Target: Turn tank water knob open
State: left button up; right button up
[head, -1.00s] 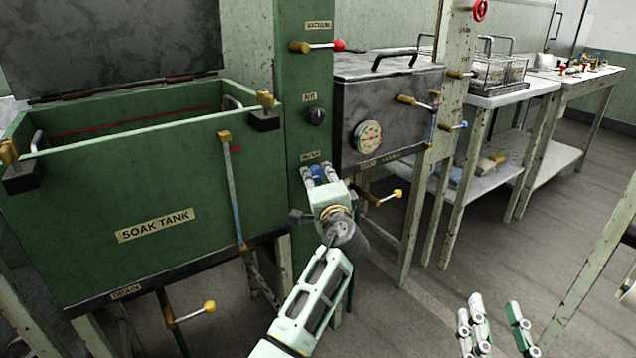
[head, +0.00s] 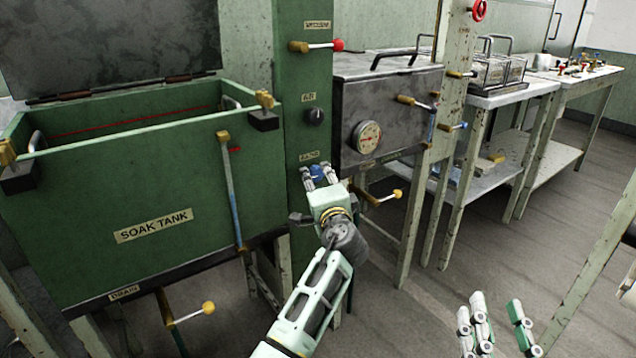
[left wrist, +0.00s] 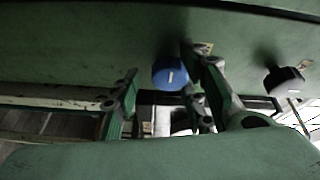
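The blue tank water knob (head: 318,172) is on the green post below a small label. It also shows in the left wrist view (left wrist: 169,73) with a white mark on its face. My left gripper (head: 319,178) is in front of the knob, its fingers apart on either side of it. In the left wrist view, the left gripper (left wrist: 165,100) is open, and I cannot tell if a finger touches the knob. The green soak tank (head: 90,215) stands left of the post. My right gripper (head: 497,325) is low at the right, fingers apart, with nothing seen between them.
A black air knob (head: 314,116) and a red-tipped vacuum lever (head: 322,46) are higher on the post. A grey metal box with a gauge (head: 367,136) is to the right. A drain lever (head: 190,314) sticks out below the tank. Floor is clear at the lower middle.

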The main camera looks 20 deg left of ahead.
pick_arm(q)
jog(key=shift+r, duration=0.1)
jog(key=v, duration=0.7)
jog(key=shift+s, duration=0.2)
jog(key=shift+d, duration=0.1)
